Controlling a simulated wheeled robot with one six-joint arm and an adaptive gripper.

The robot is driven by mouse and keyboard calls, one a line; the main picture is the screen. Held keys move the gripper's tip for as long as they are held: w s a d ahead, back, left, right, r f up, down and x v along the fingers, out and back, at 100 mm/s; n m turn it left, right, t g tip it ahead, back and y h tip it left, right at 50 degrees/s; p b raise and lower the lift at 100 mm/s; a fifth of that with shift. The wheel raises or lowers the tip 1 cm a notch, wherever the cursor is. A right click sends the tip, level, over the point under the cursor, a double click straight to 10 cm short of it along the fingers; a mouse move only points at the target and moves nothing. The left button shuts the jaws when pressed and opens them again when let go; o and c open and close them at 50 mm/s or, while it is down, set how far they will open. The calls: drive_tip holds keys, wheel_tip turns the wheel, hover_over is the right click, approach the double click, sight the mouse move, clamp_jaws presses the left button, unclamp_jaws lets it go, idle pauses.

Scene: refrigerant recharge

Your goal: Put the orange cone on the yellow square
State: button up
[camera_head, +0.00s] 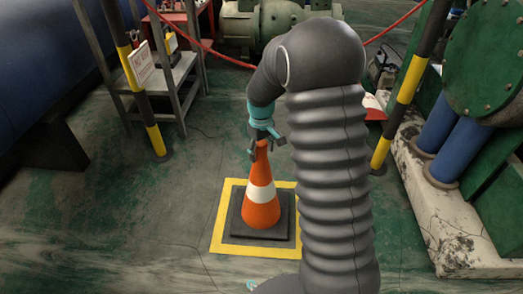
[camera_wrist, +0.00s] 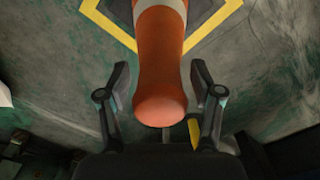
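The orange cone (camera_head: 261,206) has a white band and a dark square base. In the head view it stands upright with its base inside the yellow square (camera_head: 221,217), a yellow outline on the floor. My gripper (camera_head: 266,147) is at the cone's tip. In the wrist view the cone's top (camera_wrist: 160,98) lies between the two fingers of my gripper (camera_wrist: 160,85), with a gap on each side, so the fingers are open. Part of the yellow outline (camera_wrist: 108,25) shows beyond the cone. My arm hides the right part of the square in the head view.
A grey metal shelf (camera_head: 175,75) is at the back left. Blue pipes (camera_head: 455,150) rise from a worn white plinth (camera_head: 445,215) at the right. The floor left of the square is clear.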

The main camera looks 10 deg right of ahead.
wheel_tip(320, 180, up, 12)
drive_tip(key=shift+s+r+p, duration=0.1)
drive_tip(key=shift+r+p, duration=0.1)
drive_tip(key=shift+p, duration=0.8)
drive_tip(key=s+r+m+t, duration=0.1)
drive_tip(key=s+r+t, duration=0.1)
drive_tip(key=s, duration=0.8)
drive_tip(key=s+r+m+t, duration=0.1)
drive_tip(key=s+r, duration=0.4)
drive_tip(key=s, duration=0.5)
drive_tip(key=s+r+m+t, duration=0.2)
drive_tip(key=s+r+m, duration=0.1)
drive_tip(key=s, duration=0.7)
drive_tip(key=shift+s+r+t, duration=0.15)
drive_tip(key=shift+r+t, duration=0.15)
wheel_tip(320, 180, up, 5)
drive_tip(key=p, duration=0.5)
